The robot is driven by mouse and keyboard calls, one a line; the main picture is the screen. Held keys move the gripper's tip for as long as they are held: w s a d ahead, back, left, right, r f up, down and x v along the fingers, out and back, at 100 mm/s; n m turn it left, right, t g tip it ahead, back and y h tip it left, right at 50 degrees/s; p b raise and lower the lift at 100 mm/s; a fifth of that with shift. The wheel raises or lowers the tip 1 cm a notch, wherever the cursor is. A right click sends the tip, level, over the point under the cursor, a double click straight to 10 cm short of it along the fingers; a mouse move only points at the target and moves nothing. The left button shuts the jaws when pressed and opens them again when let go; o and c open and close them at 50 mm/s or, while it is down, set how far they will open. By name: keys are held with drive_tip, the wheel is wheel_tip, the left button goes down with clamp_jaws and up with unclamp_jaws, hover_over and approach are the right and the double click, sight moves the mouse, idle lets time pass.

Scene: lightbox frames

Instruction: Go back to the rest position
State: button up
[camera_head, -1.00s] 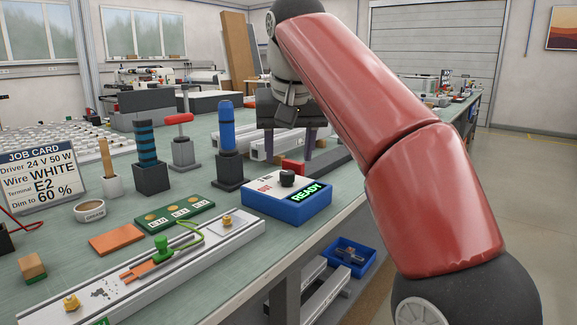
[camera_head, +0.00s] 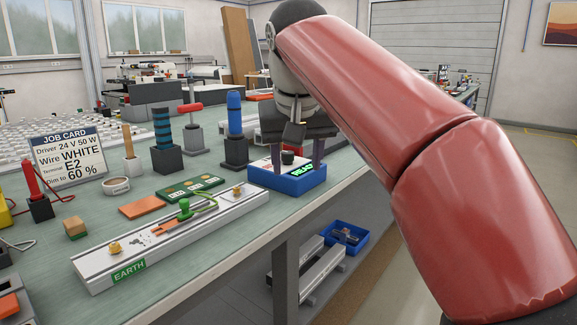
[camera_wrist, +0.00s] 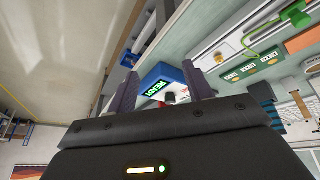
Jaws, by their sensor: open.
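My gripper (camera_head: 294,160) is above the blue READY box at the right side of the bench, its two dark fingers pointing down. In the wrist view my gripper (camera_wrist: 160,90) shows its fingers wide apart, with nothing held between them. The blue READY box (camera_head: 290,184) has a white top, a black knob and a lit green READY display; it also shows in the wrist view (camera_wrist: 163,72) beyond the fingers. The fingers hide part of the box in the head view, and I cannot tell the exact gap.
The bench (camera_head: 95,225) carries a rail labelled EARTH (camera_head: 128,272), a green terminal board (camera_head: 190,189), a job card (camera_head: 70,155) and several tools in stands, including a blue-handled one (camera_head: 235,125). A blue bin (camera_head: 345,238) sits low beneath. Floor at the right is open.

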drive_tip(key=s+d+f+m, duration=0.1)
drive_tip(key=s+d+f, duration=0.6)
drive_tip(key=s+f, duration=0.3)
drive_tip(key=s+d+f, duration=0.7)
drive_tip(key=s+f, duration=0.3)
drive_tip(key=f, duration=0.6)
drive_tip(key=shift+s+f+m+t, duration=0.25)
drive_tip(key=shift+f+m+t, duration=0.05)
drive_tip(key=shift+m+t, duration=0.1)
